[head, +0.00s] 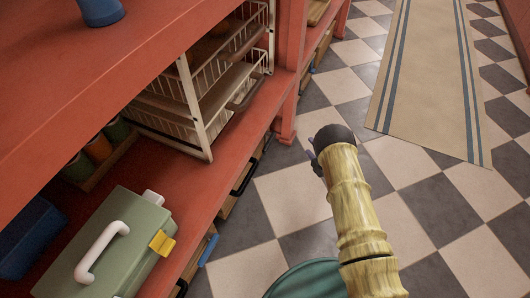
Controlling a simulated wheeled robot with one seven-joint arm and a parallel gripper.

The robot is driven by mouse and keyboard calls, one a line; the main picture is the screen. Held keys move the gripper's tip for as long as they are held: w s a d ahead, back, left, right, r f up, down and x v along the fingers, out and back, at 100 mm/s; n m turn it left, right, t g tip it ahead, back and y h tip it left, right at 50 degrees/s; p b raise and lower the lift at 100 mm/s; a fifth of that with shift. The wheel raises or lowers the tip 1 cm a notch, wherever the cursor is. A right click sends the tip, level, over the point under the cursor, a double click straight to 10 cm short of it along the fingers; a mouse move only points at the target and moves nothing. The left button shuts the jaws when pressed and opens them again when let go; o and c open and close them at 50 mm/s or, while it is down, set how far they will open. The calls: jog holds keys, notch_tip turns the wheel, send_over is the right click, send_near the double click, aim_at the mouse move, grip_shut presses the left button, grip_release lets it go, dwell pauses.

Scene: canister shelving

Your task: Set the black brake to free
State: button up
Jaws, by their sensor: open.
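I cannot tell for certain which part is the black brake. Black bar-like parts show on the wooden fronts under the red shelf: one (244,178) at the middle, and another black part (181,289) at the bottom edge, partly cut off. No brake setting can be read. My gripper (314,161) is mostly hidden behind the dark end of my yellow arm; only its small dark fingers show. It is over the checkered floor, right of the wooden fronts and apart from them. It is open, and I see nothing held.
A green box (125,245) with a white handle and yellow latch stands on the red lower shelf (205,180). White wire baskets (190,105) stand farther back. A blue bar (208,250) sticks out below. The checkered floor and striped runner (425,80) are clear.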

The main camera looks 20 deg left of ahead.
aim_at(265, 149)
jog(key=s+a+f+n+g+y+b, duration=0.1)
jog(key=s+a+f+n+g+y, duration=0.2)
jog(key=s+f, duration=0.5)
jog(key=shift+s+a+n+y, duration=0.15)
jog(key=shift+a+n+y, duration=0.15)
jog(key=shift+n+y, duration=0.6)
jog(key=shift+a, duration=0.1)
jog(key=b+x, duration=0.3)
jog(key=x, duration=0.2)
jog(key=b+x, duration=0.3)
jog(key=x, duration=0.3)
jog(key=f+b+x, duration=0.1)
jog(key=b+x, duration=0.2)
jog(key=x, duration=0.2)
jog(key=shift+w+a+b, duration=0.15)
jog(key=shift+w+b, duration=0.05)
jog(key=shift+b, duration=0.15)
jog(key=shift+w+a+r, duration=0.2)
jog(key=shift+a+r, duration=0.05)
jog(key=shift+a, duration=0.1)
jog(key=shift+c, duration=0.5)
grip_shut()
